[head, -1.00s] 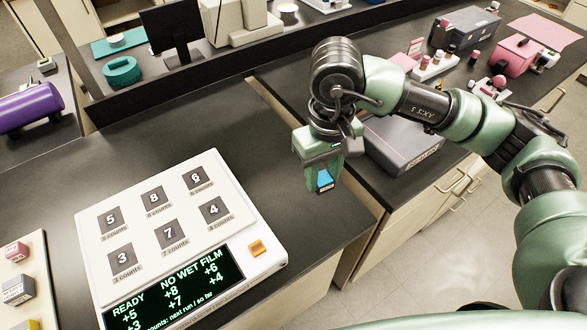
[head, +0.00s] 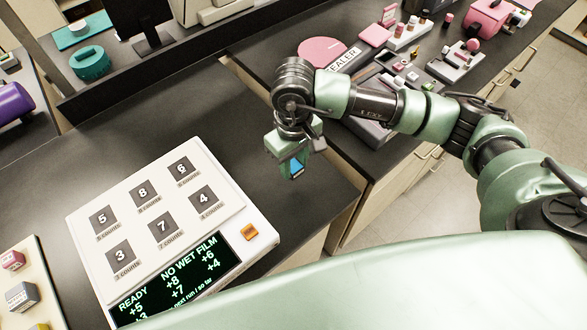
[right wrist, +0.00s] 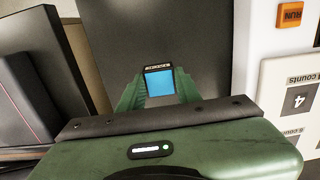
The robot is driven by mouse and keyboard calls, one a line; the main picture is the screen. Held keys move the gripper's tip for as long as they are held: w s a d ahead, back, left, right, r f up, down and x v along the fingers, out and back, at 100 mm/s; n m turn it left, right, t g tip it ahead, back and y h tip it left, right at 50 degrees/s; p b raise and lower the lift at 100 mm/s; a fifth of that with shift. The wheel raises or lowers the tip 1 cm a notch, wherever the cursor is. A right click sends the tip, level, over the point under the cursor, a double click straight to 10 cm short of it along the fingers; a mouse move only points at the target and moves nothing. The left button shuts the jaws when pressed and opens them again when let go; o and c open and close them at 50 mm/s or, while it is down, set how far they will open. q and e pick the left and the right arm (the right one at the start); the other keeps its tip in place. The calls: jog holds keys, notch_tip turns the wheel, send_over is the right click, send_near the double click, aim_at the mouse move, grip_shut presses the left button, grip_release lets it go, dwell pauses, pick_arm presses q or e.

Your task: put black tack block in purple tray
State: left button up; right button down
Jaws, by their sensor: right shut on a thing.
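My right gripper (head: 291,157) is shut on a small dark block (head: 296,170) with a bright blue face. The blue face and a dark labelled edge of the block also show between the fingers in the right wrist view (right wrist: 159,82). The gripper holds it over the dark bench, right of the white panel; the height is hard to judge. A purple rounded object (head: 13,104) is cut off at the far left edge; I cannot tell whether it is a tray. My left gripper is not in view.
The white panel (head: 150,240) has numbered pads, a green-text display and an orange button (head: 249,232). Several small blocks (head: 20,296) sit on a cream board at lower left. A grey sealer (head: 365,130) stands behind my right arm. Bare bench lies behind the panel.

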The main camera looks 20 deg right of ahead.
aim_at(294, 182)
notch_tip(294, 182, down, 5)
jog(key=shift+r+p, duration=0.15)
jog(key=shift+p, duration=0.5)
jog(key=shift+f, duration=0.25)
jog(key=shift+f+b, duration=0.1)
jog(key=shift+b, duration=0.25)
jog(key=c, duration=1)
grip_release()
